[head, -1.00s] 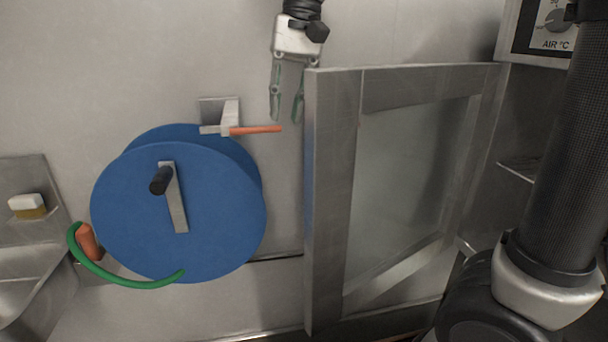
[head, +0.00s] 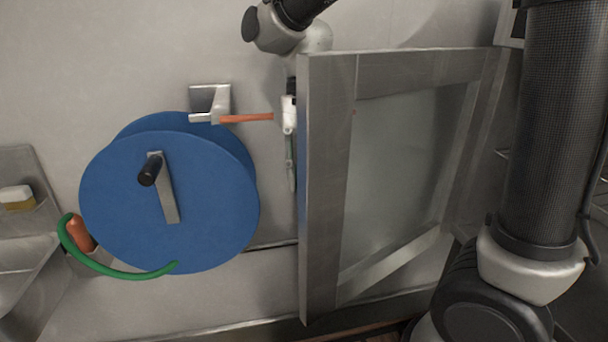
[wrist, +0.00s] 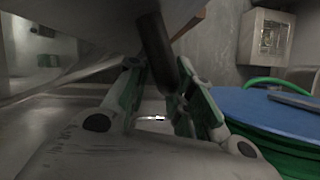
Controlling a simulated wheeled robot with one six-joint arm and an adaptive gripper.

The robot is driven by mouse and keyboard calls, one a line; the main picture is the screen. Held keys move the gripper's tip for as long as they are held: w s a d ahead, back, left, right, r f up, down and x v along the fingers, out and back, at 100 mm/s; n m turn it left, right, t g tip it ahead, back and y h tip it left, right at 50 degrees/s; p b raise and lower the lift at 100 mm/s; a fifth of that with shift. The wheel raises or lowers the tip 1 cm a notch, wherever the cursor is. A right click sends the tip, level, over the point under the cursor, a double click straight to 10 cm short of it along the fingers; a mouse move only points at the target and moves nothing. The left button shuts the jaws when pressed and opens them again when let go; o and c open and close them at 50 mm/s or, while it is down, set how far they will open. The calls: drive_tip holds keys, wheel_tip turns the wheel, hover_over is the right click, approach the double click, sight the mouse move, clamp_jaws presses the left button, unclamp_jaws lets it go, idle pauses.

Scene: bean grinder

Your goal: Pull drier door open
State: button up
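The drier door (head: 325,190) is a grey metal frame around a glass pane, standing swung out from the wall in the head view. My gripper (head: 291,170) points down beside and behind the door's left edge, which hides part of it. In the wrist view my gripper (wrist: 163,85) has its two green-padded fingers apart. A dark bar (wrist: 155,48), perhaps the door's handle, comes down between the fingers from a pale metal surface above. I cannot tell whether either finger touches it.
A blue hose reel (head: 170,205) with a green hose (head: 110,270) stands left of the gripper. A wall bracket with an orange bar (head: 246,118) reaches close to my gripper. A metal sink (head: 25,265) is at far left.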

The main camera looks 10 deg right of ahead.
clamp_jaws()
drive_tip(key=w+a+m, duration=0.1)
drive_tip(key=w, duration=0.5)
drive_tip(key=shift+w+a+y, duration=0.2)
drive_tip(key=shift+w+y, duration=0.05)
drive_tip(key=shift+y, duration=0.05)
unclamp_jaws()
drive_tip(key=v, duration=0.7)
drive_tip(key=shift+r, duration=0.35)
